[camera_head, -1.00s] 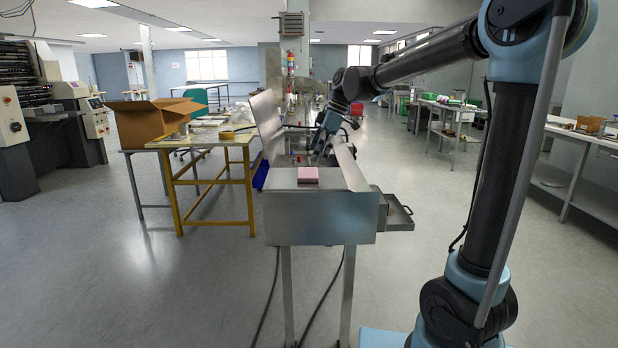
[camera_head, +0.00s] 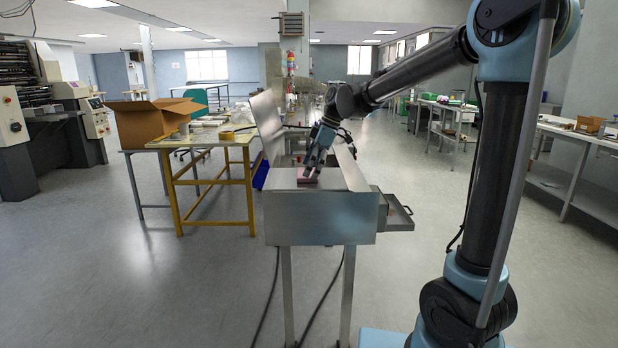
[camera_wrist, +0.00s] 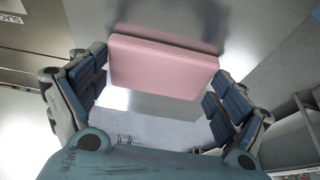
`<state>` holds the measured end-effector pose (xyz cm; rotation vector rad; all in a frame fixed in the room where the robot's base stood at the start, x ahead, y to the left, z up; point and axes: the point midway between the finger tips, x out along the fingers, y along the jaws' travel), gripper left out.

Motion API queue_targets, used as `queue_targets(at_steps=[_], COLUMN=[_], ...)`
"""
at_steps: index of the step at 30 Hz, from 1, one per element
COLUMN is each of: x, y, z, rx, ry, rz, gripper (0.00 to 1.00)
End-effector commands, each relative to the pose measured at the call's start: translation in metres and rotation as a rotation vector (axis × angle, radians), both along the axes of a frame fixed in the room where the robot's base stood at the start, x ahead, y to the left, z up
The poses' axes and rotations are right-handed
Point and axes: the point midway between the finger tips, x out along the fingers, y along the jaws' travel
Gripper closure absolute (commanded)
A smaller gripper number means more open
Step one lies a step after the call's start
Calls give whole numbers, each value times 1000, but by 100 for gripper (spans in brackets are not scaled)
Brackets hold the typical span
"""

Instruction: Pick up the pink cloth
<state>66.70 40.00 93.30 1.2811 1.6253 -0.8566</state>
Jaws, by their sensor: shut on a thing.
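The pink cloth (camera_wrist: 163,66) is a neat, flat, folded block. In the wrist view it spans the space between the two fingers of my gripper (camera_wrist: 160,78), which are shut on its sides. In the head view my gripper (camera_head: 309,174) points down onto the cloth (camera_head: 308,181), at the near end of the metal machine's flat bed. The fingers partly hide the cloth there. I cannot tell whether the cloth is off the surface.
The metal trough (camera_head: 320,220) has raised side panels left and right of the cloth. A small open tray (camera_head: 399,212) juts from its right side.

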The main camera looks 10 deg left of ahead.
Motion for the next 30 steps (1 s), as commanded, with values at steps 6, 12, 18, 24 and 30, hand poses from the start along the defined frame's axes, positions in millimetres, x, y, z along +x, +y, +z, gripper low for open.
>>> queue_targets(at_steps=[6, 12, 18, 24, 30], x=[0, 0, 0, 0, 0], y=[0, 0, 0, 0, 0], z=[2, 22, 57, 86, 99], rx=[0, 0, 0, 0, 0], ry=[0, 0, 0, 0, 0], rz=[0, 0, 0, 0, 0], gripper=[25, 25, 25, 25, 25])
